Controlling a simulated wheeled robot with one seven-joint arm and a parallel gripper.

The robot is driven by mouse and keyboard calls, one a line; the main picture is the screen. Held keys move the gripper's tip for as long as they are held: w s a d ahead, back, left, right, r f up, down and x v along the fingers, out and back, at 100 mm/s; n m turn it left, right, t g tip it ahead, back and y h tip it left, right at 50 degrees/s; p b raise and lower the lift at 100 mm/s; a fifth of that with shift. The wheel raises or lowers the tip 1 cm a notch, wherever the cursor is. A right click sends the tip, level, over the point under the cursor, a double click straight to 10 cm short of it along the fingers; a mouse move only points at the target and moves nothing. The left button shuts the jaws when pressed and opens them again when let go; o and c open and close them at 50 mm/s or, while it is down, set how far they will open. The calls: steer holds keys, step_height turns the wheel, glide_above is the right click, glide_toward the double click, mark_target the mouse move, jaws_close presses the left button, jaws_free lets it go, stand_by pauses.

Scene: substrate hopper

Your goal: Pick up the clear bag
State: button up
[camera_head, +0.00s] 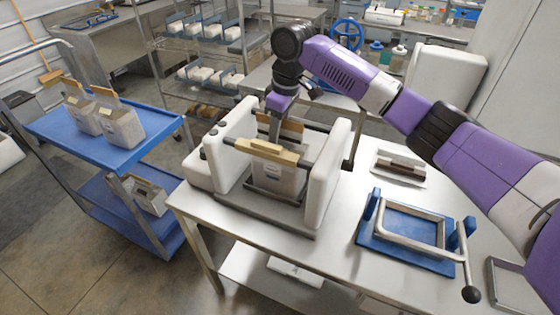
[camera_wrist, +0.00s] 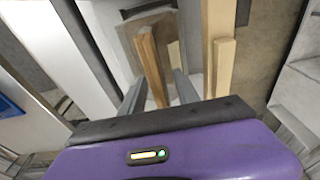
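A pale, partly see-through bag (camera_head: 283,180) stands upright in the white hopper machine (camera_head: 325,180) on the steel table. It looks like the clear bag, though most of it is hidden by the machine's bars. A brown wooden strip (camera_head: 292,126) rises at its top, and a light wooden bar (camera_head: 265,151) crosses in front. My gripper (camera_head: 275,128) points down over the machine at the strip. In the wrist view my gripper (camera_wrist: 158,88) has its fingers apart, one each side of the brown strip (camera_wrist: 150,62), with a gap visible on the right. Firm contact is not visible.
A blue cart (camera_head: 85,135) at left holds similar bags with wooden strips. A blue fixture with a metal frame (camera_head: 410,228) and a small tray (camera_head: 400,167) lie on the table at right. Racks with white boxes (camera_head: 205,75) stand behind. The machine's side walls closely flank my gripper.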

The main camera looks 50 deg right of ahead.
steer(key=shift+f, duration=0.2)
stand_by(0.3)
jaws_close()
